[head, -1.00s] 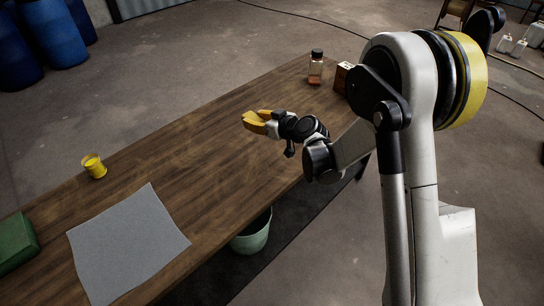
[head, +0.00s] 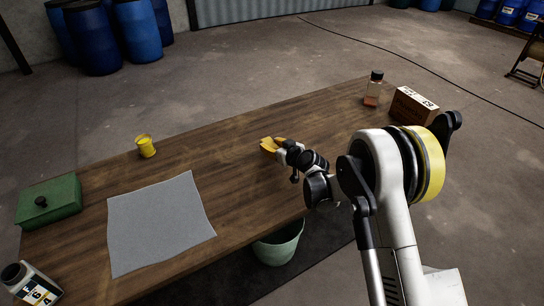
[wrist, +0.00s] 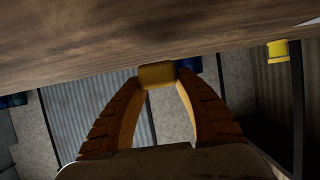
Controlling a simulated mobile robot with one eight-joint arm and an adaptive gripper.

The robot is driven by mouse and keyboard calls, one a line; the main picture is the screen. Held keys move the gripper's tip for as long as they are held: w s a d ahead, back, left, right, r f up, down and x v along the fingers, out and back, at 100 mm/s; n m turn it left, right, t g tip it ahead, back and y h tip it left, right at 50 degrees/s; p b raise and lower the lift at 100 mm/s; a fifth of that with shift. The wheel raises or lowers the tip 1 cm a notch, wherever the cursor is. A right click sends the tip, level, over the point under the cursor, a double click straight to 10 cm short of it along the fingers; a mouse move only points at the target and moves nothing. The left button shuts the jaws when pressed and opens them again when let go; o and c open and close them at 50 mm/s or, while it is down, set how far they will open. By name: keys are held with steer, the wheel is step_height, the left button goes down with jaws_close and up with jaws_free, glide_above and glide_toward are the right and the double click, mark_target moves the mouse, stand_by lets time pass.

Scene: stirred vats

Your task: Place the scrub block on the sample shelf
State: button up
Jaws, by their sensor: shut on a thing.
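My gripper (head: 270,145) is over the wooden table, right of the grey cloth in the head view. Its two orange fingers are shut on a small yellow-brown block, which I take as the scrub block (wrist: 157,75); in the wrist view it sits between the fingertips. In the head view the fingers and block are hard to tell apart. How high the block is above the table is unclear. I cannot make out a sample shelf in either view.
The table (head: 240,125) holds a yellow cup (head: 146,146), a grey cloth (head: 160,222), a green box (head: 50,200), a labelled jar (head: 32,284), a dark-capped bottle (head: 373,88) and a printed box (head: 413,105). A pale green bucket (head: 279,243) stands below. The tabletop around my gripper is clear.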

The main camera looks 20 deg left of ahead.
steer(key=shift+f+b, duration=0.95)
steer(key=shift+f, duration=1)
steer(key=shift+f, duration=0.25)
steer(key=o, duration=1)
steer(key=shift+r, duration=0.1)
steer(key=shift+s+d+r, duration=0.15)
steer(key=shift+d+r, duration=0.05)
steer(key=shift+r, duration=0.15)
steer(key=p+v, duration=0.3)
steer(key=v, duration=0.8)
steer(key=shift+s+d+p, duration=0.2)
steer(key=shift+p, duration=0.15)
